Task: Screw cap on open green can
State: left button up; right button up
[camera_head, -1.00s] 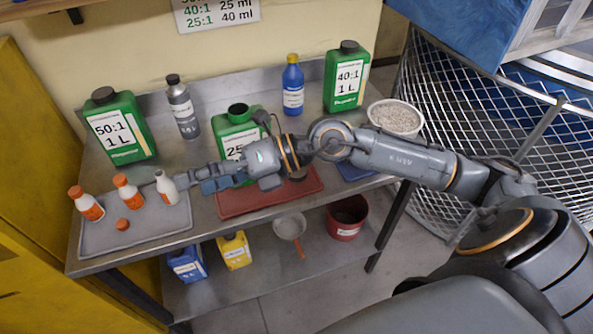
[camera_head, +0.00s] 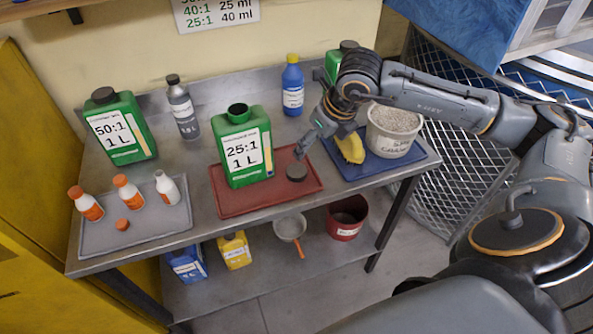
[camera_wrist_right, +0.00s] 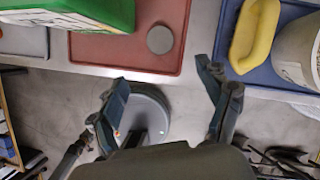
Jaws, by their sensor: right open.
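The open green can (camera_head: 243,150), labelled 25:1 1 L, stands upright on the red tray (camera_head: 235,203). Its dark neck (camera_head: 238,112) has no cap on it. A round dark grey cap (camera_head: 297,171) lies on the same tray, to the can's right. In the right wrist view the cap (camera_wrist_right: 160,39) lies ahead of the fingers, beside the can's lower part (camera_wrist_right: 95,12). My right gripper (camera_head: 303,148) is open and empty, just above and behind the cap in the head view. Its spread fingers (camera_wrist_right: 167,84) show in the wrist view. My left gripper is out of view.
A blue tray (camera_head: 395,167) at right holds a yellow brush (camera_head: 350,149) and a white tub (camera_head: 393,130). A grey mat (camera_head: 140,232) at left holds small bottles and an orange cap (camera_head: 122,225). Other capped cans and bottles stand behind.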

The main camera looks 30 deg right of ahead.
jog(key=p, duration=0.2)
send_over(297, 170)
jog(key=s, duration=0.3)
notch_tip(297, 170, down, 8)
jog(key=shift+w+d+r, duration=0.1)
jog(key=shift+w+d, duration=0.05)
jog(key=shift+w+f+p, duration=0.15)
jog(key=shift+f+p, duration=0.2)
jog(key=shift+p, duration=0.05)
jog(key=p+x, duration=0.1)
jog(key=x, duration=0.2)
jog(key=shift+w+f+p, duration=0.1)
jog(key=shift+f+p, duration=0.2)
jog(key=shift+f, duration=0.05)
jog(key=shift+w+f, duration=0.15)
jog(key=shift+f, duration=0.25)
jog(key=c, duration=0.8)
